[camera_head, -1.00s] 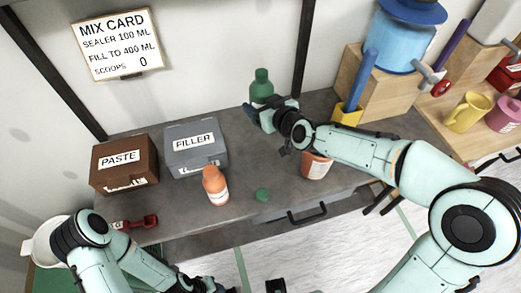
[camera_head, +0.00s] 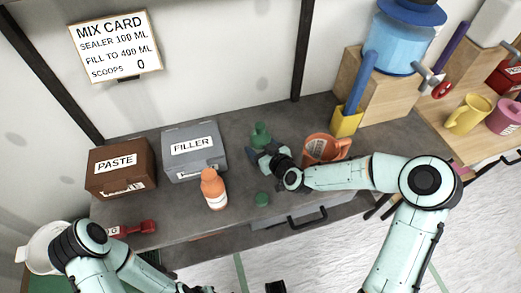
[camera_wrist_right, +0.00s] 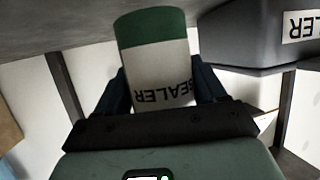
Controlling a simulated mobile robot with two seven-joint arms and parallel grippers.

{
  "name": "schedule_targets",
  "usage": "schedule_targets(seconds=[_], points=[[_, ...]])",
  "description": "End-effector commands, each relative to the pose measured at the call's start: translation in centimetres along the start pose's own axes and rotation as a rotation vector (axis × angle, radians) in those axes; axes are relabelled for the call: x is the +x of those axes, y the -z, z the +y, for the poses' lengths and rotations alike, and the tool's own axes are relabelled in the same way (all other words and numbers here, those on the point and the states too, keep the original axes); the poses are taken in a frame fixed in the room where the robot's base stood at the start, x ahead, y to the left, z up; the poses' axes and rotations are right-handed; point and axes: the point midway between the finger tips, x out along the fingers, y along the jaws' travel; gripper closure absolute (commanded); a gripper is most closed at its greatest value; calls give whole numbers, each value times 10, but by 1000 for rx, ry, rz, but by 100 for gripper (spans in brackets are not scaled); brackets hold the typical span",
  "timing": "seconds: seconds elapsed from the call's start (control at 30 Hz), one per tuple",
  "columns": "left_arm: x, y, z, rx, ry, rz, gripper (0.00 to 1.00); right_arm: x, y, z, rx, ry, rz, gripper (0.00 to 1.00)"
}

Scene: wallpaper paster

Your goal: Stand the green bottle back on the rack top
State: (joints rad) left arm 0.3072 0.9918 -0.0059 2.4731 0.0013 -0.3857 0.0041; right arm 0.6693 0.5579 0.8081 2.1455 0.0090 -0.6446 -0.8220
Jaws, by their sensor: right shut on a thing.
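The green bottle (camera_head: 260,134) is near the back middle of the grey rack top (camera_head: 240,225), neck up and roughly upright. My right gripper (camera_head: 268,155) is shut around it; its SEALER label shows between the fingers in the right wrist view (camera_wrist_right: 160,70). The bottle's green base band lies close to the grey surface there; I cannot tell whether it touches. A green cap (camera_head: 262,198) lies nearer the front edge. My left gripper (camera_head: 200,289) is at the bottom edge, mostly cut off, and its jaws cannot be made out.
The grey FILLER box (camera_head: 195,165) and brown PASTE box (camera_head: 120,180) stand left of the bottle. An orange bottle (camera_head: 214,190) stands in front of FILLER. An orange cup (camera_head: 318,150) is right of my gripper. A blue-tanked dispenser (camera_head: 395,45) stands back right.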

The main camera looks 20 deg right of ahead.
Motion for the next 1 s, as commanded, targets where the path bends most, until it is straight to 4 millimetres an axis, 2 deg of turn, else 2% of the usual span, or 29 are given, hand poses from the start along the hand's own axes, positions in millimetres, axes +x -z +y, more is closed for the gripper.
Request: schedule_targets(seconds=[0.1,0.53,0.57,0.6,0.63,1.0], points=[[1,0,-1,0,0,-1,57,5,-12,0,1,1,2,77],[6,-1,-2,-1,1,-2,57,7,-17,0,-2,-1,3,77],[5,-1,-2,-1,1,-2,57,7,-17,0,0,-1,0,20],[5,-1,-2,-1,1,-2,57,7,-16,0,0,-1,0,7],[5,-1,-2,-1,1,-2,57,7,-16,0,0,0,0,4],[-1,0,0,0,0,0,57,5,-12,0,0,0,1,4]])
